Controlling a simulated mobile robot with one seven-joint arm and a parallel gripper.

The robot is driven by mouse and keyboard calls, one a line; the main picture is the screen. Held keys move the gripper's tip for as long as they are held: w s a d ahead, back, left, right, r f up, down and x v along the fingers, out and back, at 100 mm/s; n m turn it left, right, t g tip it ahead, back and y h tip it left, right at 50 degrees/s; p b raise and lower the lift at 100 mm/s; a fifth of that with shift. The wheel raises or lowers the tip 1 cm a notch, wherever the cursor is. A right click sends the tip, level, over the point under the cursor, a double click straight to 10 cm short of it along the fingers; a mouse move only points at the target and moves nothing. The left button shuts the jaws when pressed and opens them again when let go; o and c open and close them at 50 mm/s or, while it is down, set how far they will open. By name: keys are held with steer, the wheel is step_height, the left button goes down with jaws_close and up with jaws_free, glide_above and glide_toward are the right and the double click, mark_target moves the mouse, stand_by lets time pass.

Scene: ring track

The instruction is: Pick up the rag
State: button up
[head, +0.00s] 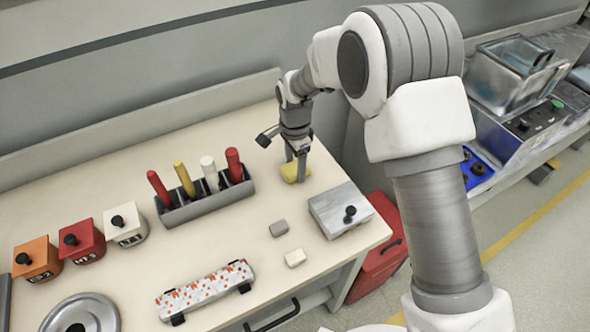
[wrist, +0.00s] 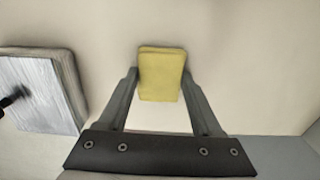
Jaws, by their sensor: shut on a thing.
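In the wrist view the rag (wrist: 161,78) lies between the two fingertips, with a finger against each side. My gripper (head: 297,168) points down at it and is shut on it. It also shows in the wrist view (wrist: 160,85). In the head view the fingers partly cover the rag, and I cannot tell whether it is clear of the bench.
A metal box with a black knob (head: 336,212) stands close by, and a rack of coloured handles (head: 205,205) stands to the left. Two small blocks (head: 287,242), a spotted roll (head: 205,290) and several knobbed boxes (head: 80,240) are farther off.

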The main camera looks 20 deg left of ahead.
steer(key=shift+r, duration=0.15)
steer(key=shift+c, duration=0.4)
steer(key=shift+r, duration=0.3)
steer(key=r, duration=0.2)
steer(key=d+r, duration=0.1)
steer(key=r, duration=0.1)
steer(key=s+d+r, duration=0.1)
steer(key=d+r, duration=0.5)
steer(key=d, duration=0.4)
steer(key=shift+d, duration=0.35)
